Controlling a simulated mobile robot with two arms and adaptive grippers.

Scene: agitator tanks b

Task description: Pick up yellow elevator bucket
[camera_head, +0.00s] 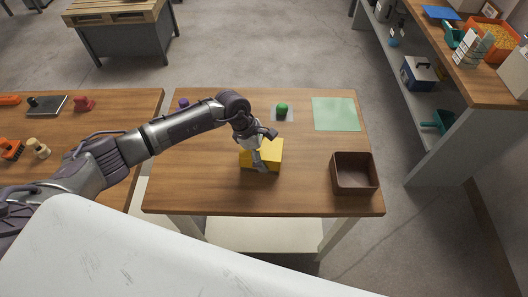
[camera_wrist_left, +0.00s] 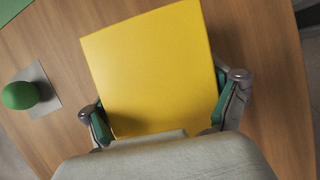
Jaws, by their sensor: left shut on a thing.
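The yellow elevator bucket (camera_head: 269,153) is on or just above the middle of the wooden table; I cannot tell whether it touches the top. In the left wrist view the bucket (camera_wrist_left: 155,65) fills the centre, showing a flat yellow face. My left gripper (camera_head: 262,155) reaches over it from the left and is shut on it. In the left wrist view the fingers of the left gripper (camera_wrist_left: 165,115) sit on either side of the bucket. The bucket's far side is hidden. My right gripper is not in view.
On the table (camera_head: 200,192), a green round object (camera_head: 282,109) on a grey square lies behind the bucket. A green mat (camera_head: 336,114) is back right, and a brown open box (camera_head: 354,178) front right. A purple thing (camera_head: 183,103) is back left. Bare tabletop lies between.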

